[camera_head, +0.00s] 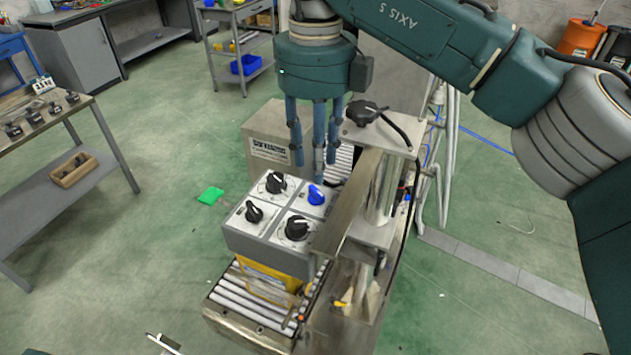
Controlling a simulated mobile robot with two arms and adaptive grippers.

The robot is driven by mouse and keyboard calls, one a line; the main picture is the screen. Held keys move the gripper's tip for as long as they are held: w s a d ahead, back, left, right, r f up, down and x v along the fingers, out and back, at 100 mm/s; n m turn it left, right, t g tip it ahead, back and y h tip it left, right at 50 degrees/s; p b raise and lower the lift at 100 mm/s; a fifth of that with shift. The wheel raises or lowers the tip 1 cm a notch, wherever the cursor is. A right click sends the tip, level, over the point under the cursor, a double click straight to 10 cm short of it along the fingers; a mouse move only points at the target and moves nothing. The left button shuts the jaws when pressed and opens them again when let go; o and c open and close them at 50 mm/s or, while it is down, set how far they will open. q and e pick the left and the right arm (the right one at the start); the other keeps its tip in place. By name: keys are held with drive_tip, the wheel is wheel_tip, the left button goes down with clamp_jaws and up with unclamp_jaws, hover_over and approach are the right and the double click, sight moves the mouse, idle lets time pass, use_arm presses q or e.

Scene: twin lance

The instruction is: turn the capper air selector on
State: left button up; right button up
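Three plates carry black selector knobs: one at the back left (275,182), one at the front left (254,212) and one at the front right (297,228). The back-right plate carries a blue knob (316,195). The plate labels are too small to read, so I cannot tell which is the capper air selector. My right gripper (313,164) points down just above the back-right part of the box, near the blue knob. Its fingers are spread and empty. My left gripper is out of view.
A metal plate (347,205) and post stand close to the right of the box. A workbench (45,190) with several small parts stands at left.

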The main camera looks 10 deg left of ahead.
sight(316, 193)
wheel_tip(316, 193, down, 7)
drive_tip(key=shift+f+p, duration=0.1)
drive_tip(key=shift+p, duration=0.75)
clamp_jaws()
